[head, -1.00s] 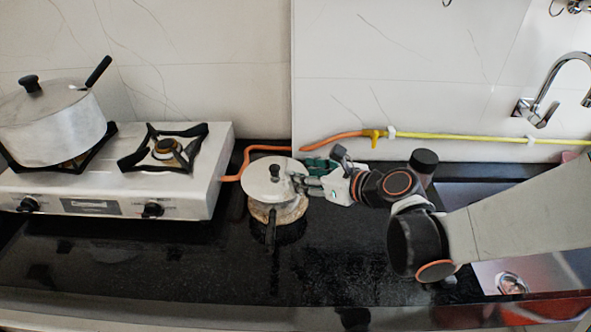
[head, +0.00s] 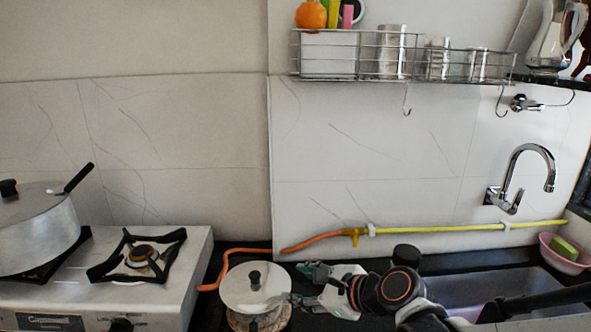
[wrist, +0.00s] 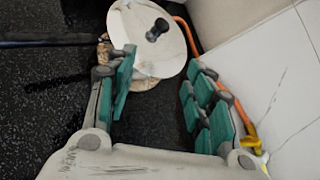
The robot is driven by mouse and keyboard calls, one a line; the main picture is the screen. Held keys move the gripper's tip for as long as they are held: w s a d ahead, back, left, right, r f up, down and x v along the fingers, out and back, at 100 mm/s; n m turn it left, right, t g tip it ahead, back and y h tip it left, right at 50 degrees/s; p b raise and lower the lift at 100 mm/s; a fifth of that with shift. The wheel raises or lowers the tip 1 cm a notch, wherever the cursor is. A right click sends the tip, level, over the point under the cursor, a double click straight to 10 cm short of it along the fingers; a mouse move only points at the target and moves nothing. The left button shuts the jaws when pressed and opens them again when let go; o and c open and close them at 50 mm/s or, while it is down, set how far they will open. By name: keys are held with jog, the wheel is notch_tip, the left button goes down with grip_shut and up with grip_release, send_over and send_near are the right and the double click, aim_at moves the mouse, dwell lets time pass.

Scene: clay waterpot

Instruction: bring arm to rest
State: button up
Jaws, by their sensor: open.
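My gripper (head: 306,284) is open and empty, just right of a small lidded pot (head: 255,290) on the black counter. The pot has a pale round lid with a black knob and stands on a tan base. In the wrist view, my gripper (wrist: 160,72) has its green-padded fingers spread, and the pot's lid (wrist: 135,35) lies beyond the fingertips. No object is between the pads. The lower edge of the head view cuts off part of my arm and the counter front.
A white stove (head: 150,285) with a large pot (head: 38,232) stands left. An orange hose (head: 232,254) runs behind the small pot. The sink (head: 485,285), tap (head: 520,180) and pink bowl (head: 565,257) are right. A wire rack (head: 400,60) hangs above.

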jog(key=s+d+r+n+g+h, duration=0.1)
jog(key=s+d+n+h, duration=0.7)
jog(key=s+d+n, duration=0.8)
jog(key=shift+s+d+r+n+h, duration=0.3)
jog(key=shift+d+r+n, duration=0.65)
jog(key=shift+n, duration=1.75)
jog(key=shift+d+f, duration=0.15)
jog(key=shift+f, duration=0.05)
